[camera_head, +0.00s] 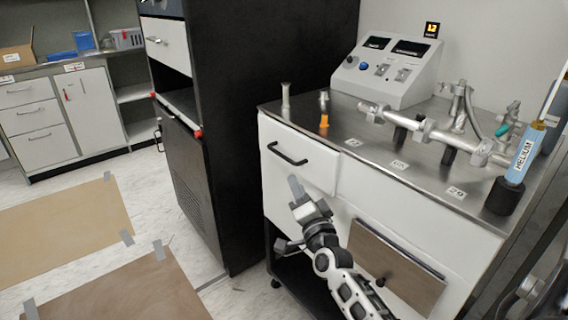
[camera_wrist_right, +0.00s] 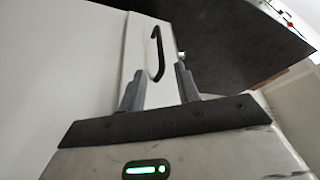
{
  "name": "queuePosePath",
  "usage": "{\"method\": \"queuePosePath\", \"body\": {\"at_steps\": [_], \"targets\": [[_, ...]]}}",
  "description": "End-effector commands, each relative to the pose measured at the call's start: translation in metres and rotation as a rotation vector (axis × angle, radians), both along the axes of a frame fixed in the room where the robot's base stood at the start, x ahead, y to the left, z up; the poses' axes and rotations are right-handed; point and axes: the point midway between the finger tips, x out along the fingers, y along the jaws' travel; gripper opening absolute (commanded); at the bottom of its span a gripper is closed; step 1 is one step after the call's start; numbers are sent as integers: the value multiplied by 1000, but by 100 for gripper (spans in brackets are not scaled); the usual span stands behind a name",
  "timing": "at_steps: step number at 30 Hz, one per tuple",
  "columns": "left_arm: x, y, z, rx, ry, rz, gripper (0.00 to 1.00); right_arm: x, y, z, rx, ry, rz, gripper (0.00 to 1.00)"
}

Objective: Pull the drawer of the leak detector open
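The leak detector is a white cabinet (camera_head: 275,205) with a steel top. Its drawer (camera_head: 318,172) is at the upper left of the front and looks closed, with a black bar handle (camera_head: 288,153). My right gripper (camera_head: 290,213) is in front of the cabinet, below the handle in the head view. In the right wrist view its two fingers are apart with nothing between them, and the handle (camera_wrist_right: 157,55) shows beyond the fingertips, not touched. My left gripper is not in view.
A control box (camera_head: 388,75), metal piping (camera_head: 430,130) and a blue helium bottle (camera_head: 525,155) stand on the top. A brown panel (camera_head: 395,270) is on the lower front. A tall black cabinet (camera_head: 255,110) stands close to the left.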

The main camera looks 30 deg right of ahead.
Motion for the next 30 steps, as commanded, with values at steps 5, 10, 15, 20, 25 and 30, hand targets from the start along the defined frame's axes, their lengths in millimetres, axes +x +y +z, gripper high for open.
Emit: {"method": "queuePosePath", "body": {"at_steps": [5,10,15,20,25,30], "targets": [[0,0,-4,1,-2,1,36,39,-10,8,-3,-2,0,33],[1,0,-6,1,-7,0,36,70,-19,15,-3,1,1,33],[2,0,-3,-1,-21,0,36,90,-24,19,-3,2,2,33],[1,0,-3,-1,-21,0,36,98,-26,20,-3,3,1,33],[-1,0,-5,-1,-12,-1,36,99,-26,21,-3,4,2,33],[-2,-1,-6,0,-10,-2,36,98,-26,21,-4,3,1,13]]}}
